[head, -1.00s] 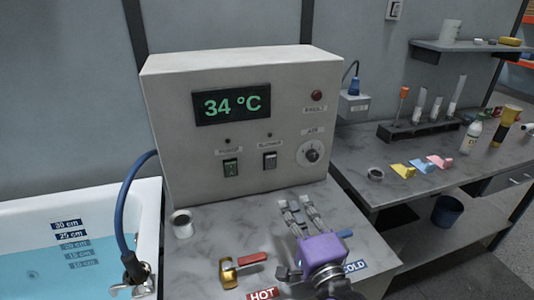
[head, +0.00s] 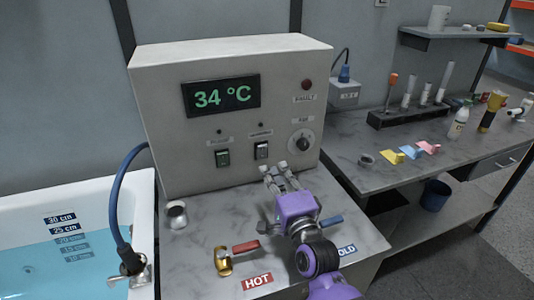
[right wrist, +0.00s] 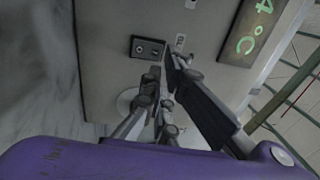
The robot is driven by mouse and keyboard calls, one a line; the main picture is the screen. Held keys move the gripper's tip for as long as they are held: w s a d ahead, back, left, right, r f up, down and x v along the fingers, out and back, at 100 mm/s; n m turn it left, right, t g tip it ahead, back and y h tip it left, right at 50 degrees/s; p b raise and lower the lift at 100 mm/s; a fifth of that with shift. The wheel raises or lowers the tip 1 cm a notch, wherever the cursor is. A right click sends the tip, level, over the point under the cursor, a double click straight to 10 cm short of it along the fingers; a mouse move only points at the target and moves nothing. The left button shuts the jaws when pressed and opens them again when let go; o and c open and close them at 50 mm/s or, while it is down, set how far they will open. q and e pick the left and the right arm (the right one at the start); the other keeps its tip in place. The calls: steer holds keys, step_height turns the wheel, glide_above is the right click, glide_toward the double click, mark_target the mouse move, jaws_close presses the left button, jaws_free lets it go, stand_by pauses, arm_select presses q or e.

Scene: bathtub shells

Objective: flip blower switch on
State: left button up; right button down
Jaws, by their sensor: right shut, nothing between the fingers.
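The blower switch (head: 261,150) is a small black-framed rocker with a pale face, on the front of the grey control box (head: 175,90). It also shows in the right wrist view as a dark plate (right wrist: 148,48) with a circle and a line on it. My right gripper (head: 274,170), on a purple wrist, points at the box just below the switch. In the right wrist view its fingers (right wrist: 163,72) are shut, empty and close to the plate. I cannot tell whether they touch the box. My left gripper is out of view.
The display (head: 221,96) reads 34 °C. Red (head: 244,247) and blue (head: 331,221) tap handles stand on the marble top beneath my right arm. A water-filled bathtub (head: 60,250) is left.

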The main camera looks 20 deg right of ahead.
mark_target(263, 148)
steer(key=w, duration=0.4)
steer(key=w+r, duration=0.1)
steer(key=w, duration=0.2)
steer(key=shift+p, duration=0.35)
steer(key=shift+w+a, duration=0.1)
steer(key=shift+w, duration=0.05)
